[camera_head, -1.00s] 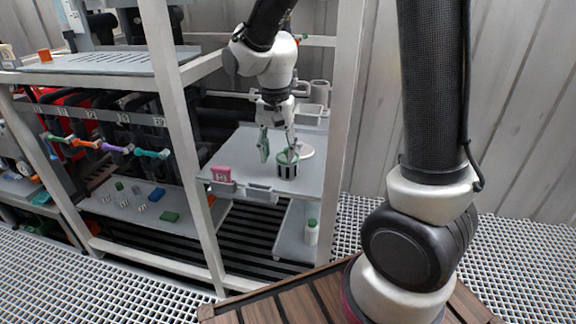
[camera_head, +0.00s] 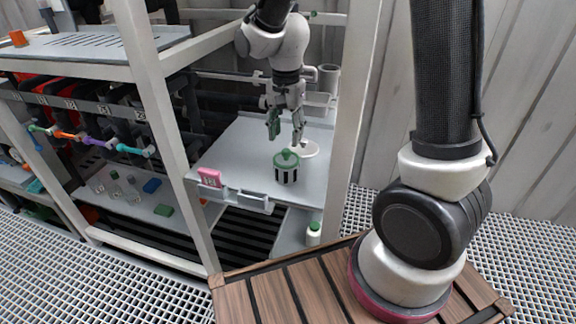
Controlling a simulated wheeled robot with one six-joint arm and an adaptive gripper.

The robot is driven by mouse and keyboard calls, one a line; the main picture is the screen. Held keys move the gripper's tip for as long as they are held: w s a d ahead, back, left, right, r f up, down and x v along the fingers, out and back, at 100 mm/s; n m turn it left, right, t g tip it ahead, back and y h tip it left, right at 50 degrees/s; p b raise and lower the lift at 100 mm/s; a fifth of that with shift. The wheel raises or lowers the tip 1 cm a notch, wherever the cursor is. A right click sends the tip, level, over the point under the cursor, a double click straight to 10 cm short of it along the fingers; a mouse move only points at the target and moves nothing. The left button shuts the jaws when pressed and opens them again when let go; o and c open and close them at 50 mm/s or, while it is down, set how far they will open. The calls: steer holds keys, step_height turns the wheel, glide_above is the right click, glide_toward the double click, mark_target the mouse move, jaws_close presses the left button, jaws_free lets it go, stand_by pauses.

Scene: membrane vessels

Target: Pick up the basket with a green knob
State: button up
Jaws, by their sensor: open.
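The basket (camera_head: 286,174) is a small dark-and-white striped cylinder with a green top and a green knob (camera_head: 286,154). It stands upright on the grey shelf (camera_head: 238,160), near its front edge. My gripper (camera_head: 286,134) is open and points down above and slightly behind the basket in the picture. One finger shows green and the other pale. The fingers appear apart from the knob, and nothing is between them.
A pink numbered block (camera_head: 210,177) stands left of the basket. A white round dish (camera_head: 306,149) lies behind it to the right. A white frame post (camera_head: 160,130) rises at the left. A white bottle with a green cap (camera_head: 313,234) stands on the lower shelf.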

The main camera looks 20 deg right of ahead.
mark_target(286, 150)
steer(key=f, duration=0.5)
steer(key=shift+s+f, duration=0.3)
steer(key=shift+f, duration=0.1)
steer(key=shift+c, duration=0.2)
jaws_close()
